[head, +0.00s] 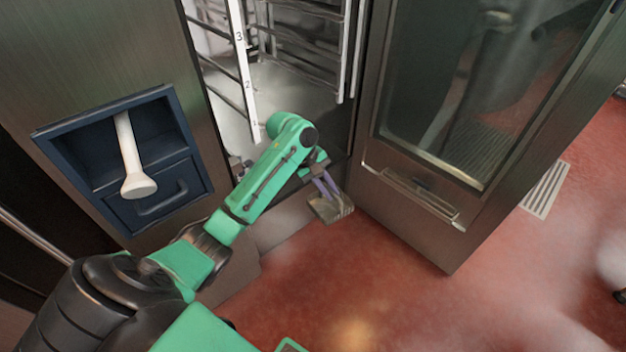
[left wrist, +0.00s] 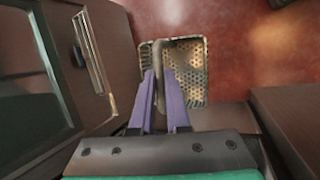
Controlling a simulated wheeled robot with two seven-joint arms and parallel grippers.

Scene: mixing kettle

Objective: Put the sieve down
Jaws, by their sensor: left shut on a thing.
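The sieve is a small metal basket with perforated walls; it shows in the left wrist view (left wrist: 192,75) and in the head view (head: 333,208). My left gripper (head: 322,186) is shut on the sieve; in the left wrist view its two purple fingers (left wrist: 163,90) close on the sieve's bent handle. The sieve hangs in front of the open cabinet, above the red floor. It touches nothing else that I can see. My right gripper is not in view.
The steel cabinet door (head: 405,200) with a glass pane stands open to the right of my left arm. Wire racks (head: 305,40) show inside the cabinet. A blue box (head: 75,160) holding a white pestle-like tool (head: 128,150) is at left. Red floor (head: 350,290) is clear in front.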

